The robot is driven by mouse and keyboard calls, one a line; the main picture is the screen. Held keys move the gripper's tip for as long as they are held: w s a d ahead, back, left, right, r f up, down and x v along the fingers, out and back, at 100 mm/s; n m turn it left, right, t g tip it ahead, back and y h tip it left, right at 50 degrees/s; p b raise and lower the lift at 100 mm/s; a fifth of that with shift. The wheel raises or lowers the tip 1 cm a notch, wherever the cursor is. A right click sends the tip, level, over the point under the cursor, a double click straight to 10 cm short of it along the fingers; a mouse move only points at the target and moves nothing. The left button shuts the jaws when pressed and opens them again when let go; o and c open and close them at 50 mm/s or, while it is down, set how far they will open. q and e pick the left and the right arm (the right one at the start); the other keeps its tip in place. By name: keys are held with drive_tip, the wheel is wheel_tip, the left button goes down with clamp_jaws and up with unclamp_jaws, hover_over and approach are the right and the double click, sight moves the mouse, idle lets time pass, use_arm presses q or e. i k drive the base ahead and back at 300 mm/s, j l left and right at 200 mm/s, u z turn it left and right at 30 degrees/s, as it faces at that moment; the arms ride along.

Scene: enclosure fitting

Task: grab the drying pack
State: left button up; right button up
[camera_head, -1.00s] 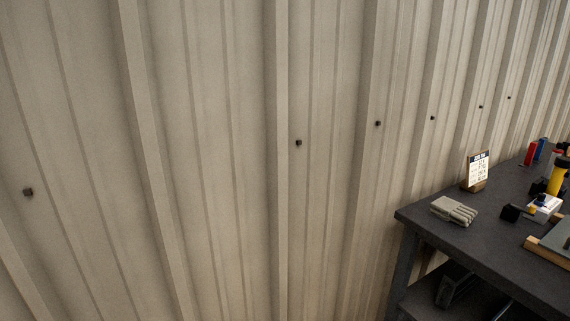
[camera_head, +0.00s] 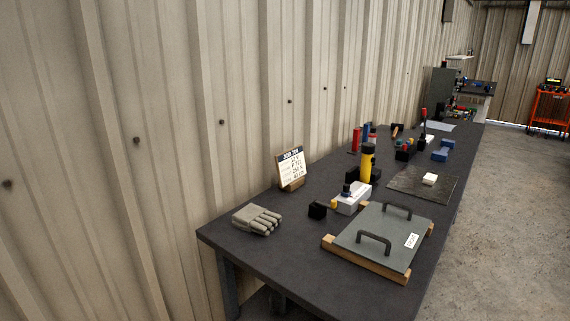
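A small white block-like item (camera_head: 430,179) lies on a dark speckled mat (camera_head: 408,187) on the workbench, right of the middle of the head view. It may be the drying pack, but it is too small to tell for certain. A grey panel (camera_head: 377,233) with two black handles and a white label rests on wooden strips nearer to me. Neither of my grippers is in view.
The dark workbench (camera_head: 290,262) runs along a corrugated wall. Grey gloves (camera_head: 257,219), a calendar (camera_head: 291,168), a yellow-and-black flashlight-like item (camera_head: 367,163) and a white box (camera_head: 352,198) stand on it. Open concrete floor (camera_head: 515,220) lies to the right. An orange cart (camera_head: 548,112) stands far back.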

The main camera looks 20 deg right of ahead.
sight(429, 179)
drive_tip(key=l+z, duration=0.25)
drive_tip(key=z, duration=0.2)
drive_tip(key=i+l+z, duration=0.1)
drive_tip(key=z, duration=0.35)
drive_tip(key=i+l+z, duration=0.1)
drive_tip(key=l+z, duration=0.2)
drive_tip(key=z, duration=0.15)
drive_tip(key=u, duration=0.35)
drive_tip(key=i+l+u, duration=0.2)
drive_tip(key=l+u, duration=0.15)
drive_tip(key=i+l+u, duration=0.15)
drive_tip(key=l+u, duration=0.25)
drive_tip(key=i+l+u, duration=0.15)
drive_tip(key=l+u, duration=0.2)
